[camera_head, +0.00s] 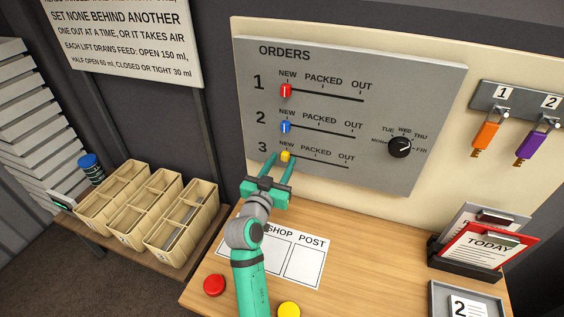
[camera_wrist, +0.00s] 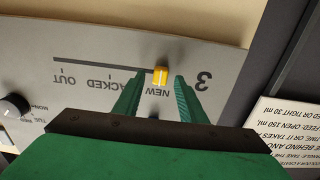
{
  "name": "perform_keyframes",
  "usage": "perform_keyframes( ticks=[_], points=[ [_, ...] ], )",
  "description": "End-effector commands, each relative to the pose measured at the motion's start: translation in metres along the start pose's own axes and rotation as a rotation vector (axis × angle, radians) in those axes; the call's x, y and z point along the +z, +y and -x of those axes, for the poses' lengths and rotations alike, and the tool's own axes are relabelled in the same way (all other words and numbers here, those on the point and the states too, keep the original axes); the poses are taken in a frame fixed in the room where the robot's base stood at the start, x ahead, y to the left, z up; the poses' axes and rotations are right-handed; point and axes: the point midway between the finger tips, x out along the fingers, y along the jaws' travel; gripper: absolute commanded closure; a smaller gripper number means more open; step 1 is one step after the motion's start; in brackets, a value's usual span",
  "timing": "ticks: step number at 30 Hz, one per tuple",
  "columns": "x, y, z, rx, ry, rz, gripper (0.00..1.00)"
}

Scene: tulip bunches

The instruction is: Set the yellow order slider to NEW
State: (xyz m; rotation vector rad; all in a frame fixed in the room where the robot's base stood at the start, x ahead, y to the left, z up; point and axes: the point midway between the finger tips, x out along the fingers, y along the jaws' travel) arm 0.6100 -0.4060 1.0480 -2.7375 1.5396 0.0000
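The yellow slider (camera_head: 285,156) is on row 3 of the grey ORDERS board (camera_head: 420,95), at the left end of its track, by the word NEW. In the wrist view the yellow slider (camera_wrist: 160,76) also stands at the track's end beside NEW, with the picture upside down. My gripper (camera_head: 281,158) is in front of it with its fingers apart. In the wrist view my gripper (camera_wrist: 159,76) has one fingertip on each side of the slider, with a visible gap on both sides. I cannot tell how deep the fingertips reach.
The red slider (camera_head: 285,90) and blue slider (camera_head: 285,127) sit at NEW on rows 1 and 2 above. A black day dial (camera_head: 400,147) is to the right. Below is a wooden table (camera_head: 365,240) with a red button (camera_head: 214,285) and a yellow button (camera_head: 289,310).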

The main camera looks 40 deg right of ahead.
Motion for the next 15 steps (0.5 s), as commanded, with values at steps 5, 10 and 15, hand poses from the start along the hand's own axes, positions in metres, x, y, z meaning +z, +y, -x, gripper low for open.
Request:
perform_keyframes(
  ticks=[5,10,15],
  points=[
    [0.001,-0.001,0.03,-0.003,0.0,0.002,0.62],
    [0.001,-0.001,0.063,-0.004,0.0,0.001,0.62],
    [0.001,0.0,0.087,-0.002,0.0,0.002,0.62]
  ],
)
